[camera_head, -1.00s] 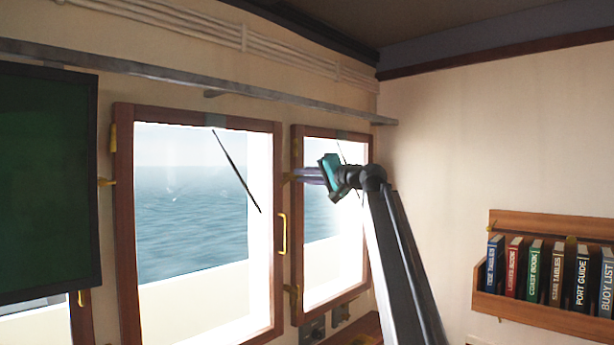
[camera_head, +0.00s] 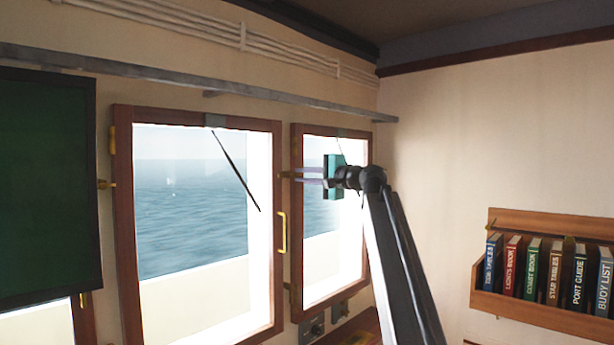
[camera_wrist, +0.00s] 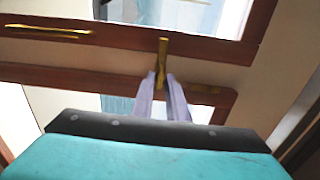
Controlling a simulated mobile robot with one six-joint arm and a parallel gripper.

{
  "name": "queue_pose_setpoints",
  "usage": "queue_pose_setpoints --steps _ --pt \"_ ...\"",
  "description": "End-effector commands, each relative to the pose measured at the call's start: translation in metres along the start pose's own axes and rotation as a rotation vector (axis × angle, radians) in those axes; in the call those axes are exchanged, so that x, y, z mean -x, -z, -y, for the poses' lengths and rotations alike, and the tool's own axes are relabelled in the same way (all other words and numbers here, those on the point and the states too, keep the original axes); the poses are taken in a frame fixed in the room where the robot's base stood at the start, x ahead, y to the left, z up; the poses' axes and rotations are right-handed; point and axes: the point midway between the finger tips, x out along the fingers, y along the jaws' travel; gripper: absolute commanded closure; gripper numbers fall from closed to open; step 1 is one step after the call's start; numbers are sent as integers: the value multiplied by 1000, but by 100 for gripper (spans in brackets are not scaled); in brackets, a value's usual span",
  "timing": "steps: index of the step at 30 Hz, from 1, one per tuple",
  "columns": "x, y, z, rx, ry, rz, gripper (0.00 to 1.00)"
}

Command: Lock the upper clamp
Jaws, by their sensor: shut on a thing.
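The upper clamp is a small brass bar on the left frame of the right-hand window. In the head view (camera_head: 286,174) it juts left into the gap between the two windows. In the wrist view (camera_wrist: 163,50) it runs across the gap to the neighbouring wooden frame. My gripper (camera_head: 298,176), with a teal and black body and pale violet fingers, reaches it from the right. In the wrist view my gripper's fingertips (camera_wrist: 162,78) lie on either side of the clamp's near end, closed on it. The fingers hide that end.
A lower brass clamp (camera_head: 287,286) is on the same window frame. The left window (camera_head: 124,220) has a yellow handle (camera_head: 281,233). A metal rail (camera_head: 260,93) runs above the windows. A bookshelf (camera_head: 545,305) with several books hangs at right.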

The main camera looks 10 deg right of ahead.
Motion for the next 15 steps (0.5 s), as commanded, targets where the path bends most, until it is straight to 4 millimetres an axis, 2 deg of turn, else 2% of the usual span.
queue_pose_setpoints --steps 7,8,10,15 --pt "0 1 3 1 6 -4 100" --pt "0 1 3 1 6 -4 83" --pt "0 1 3 1 5 -3 71" --pt "0 1 2 2 3 -2 69"
